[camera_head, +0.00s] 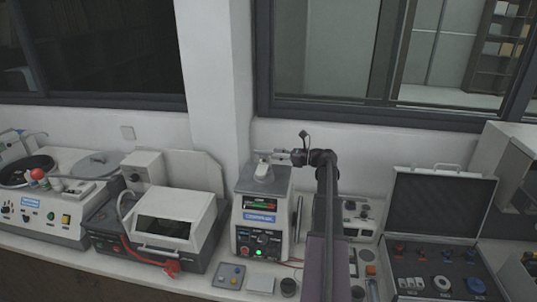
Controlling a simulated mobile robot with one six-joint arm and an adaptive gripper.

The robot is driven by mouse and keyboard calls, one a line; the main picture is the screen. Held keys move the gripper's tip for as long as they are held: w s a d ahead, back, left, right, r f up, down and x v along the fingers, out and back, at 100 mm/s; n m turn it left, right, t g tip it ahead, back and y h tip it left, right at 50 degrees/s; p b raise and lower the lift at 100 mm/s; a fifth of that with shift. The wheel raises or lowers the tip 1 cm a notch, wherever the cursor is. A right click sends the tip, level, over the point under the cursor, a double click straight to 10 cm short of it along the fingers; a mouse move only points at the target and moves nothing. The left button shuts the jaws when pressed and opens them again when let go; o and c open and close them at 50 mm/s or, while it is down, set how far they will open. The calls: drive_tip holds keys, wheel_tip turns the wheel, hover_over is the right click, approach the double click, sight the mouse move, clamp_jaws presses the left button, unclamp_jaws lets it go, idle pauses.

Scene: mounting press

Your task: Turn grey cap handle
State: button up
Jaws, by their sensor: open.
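The mounting press (247,215) stands on the bench at the middle. It has a blue label, a small display, and buttons with one lit green. Its grey cap (263,174) sits on top, with a knob-like upper part. The cap's handle is small here and partly hard to make out against my fingers. My arm rises in front of the bench, right of the press, and bends left at the wrist. My gripper (266,154) is open and points left, at or just above the top of the cap. I cannot tell whether the fingers touch it or stand around the handle.
A white-lidded cutting machine (173,217) stands left of the press, and a polisher (45,205) further left. An open black case (440,210) with several fittings lies at the right. The wall and window frame rise close behind.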

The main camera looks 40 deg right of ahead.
drive_tip(key=v, duration=0.6)
drive_tip(key=shift+s+d, duration=0.25)
drive_tip(key=shift+s, duration=0.1)
idle(0.4)
